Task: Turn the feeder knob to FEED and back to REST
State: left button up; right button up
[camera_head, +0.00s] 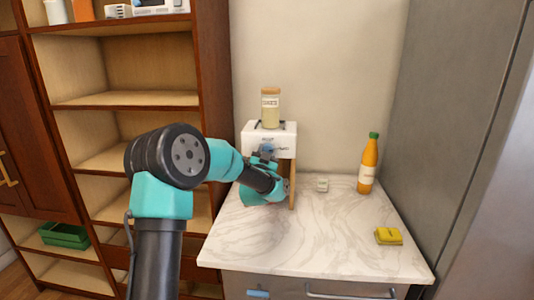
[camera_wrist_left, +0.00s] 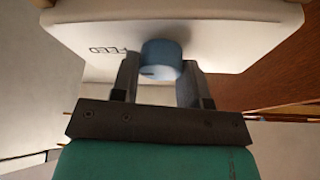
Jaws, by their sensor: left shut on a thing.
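The feeder (camera_head: 272,133) is a white box with a jar of flakes (camera_head: 271,107) on top, at the back left of the marble counter. Its blue knob (camera_wrist_left: 161,58) sits on the white front face, with the printed word FEED to its left in the left wrist view. My left gripper (camera_wrist_left: 160,72) is shut on the knob, one finger at each side. In the head view my left arm partly covers the knob and the feeder's lower part. My right gripper is in neither view.
An orange bottle (camera_head: 367,165) with a green cap stands at the back right of the counter (camera_head: 310,245). A wooden shelf unit (camera_head: 125,99) stands left; a grey panel rises right.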

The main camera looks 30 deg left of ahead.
pick_arm(q)
jog(key=shift+c, duration=0.6)
jog(key=shift+n, duration=0.5)
jog(key=n+y, duration=0.1)
jog(key=n, duration=0.1)
jog(key=n+g+y, duration=0.1)
jog(key=n, duration=0.2)
jog(key=shift+d+y, duration=0.1)
jog(key=shift+y, duration=0.3)
jog(key=n+g+y, duration=0.1)
jog(key=n, duration=0.2)
jog(key=n+g+y, duration=0.1)
jog(key=n, duration=0.2)
jog(key=shift+n+y, duration=0.3)
jog(key=shift+y, duration=0.1)
jog(key=n+g, duration=0.1)
jog(key=n, duration=0.2)
jog(key=n+g+y, duration=0.1)
jog(key=n+g, duration=0.1)
jog(key=n, duration=0.1)
jog(key=shift+r, duration=0.1)
jog(key=n+g, duration=0.2)
jog(key=n, duration=0.3)
jog(key=shift+n, duration=0.3)
jog(key=o, duration=0.9)
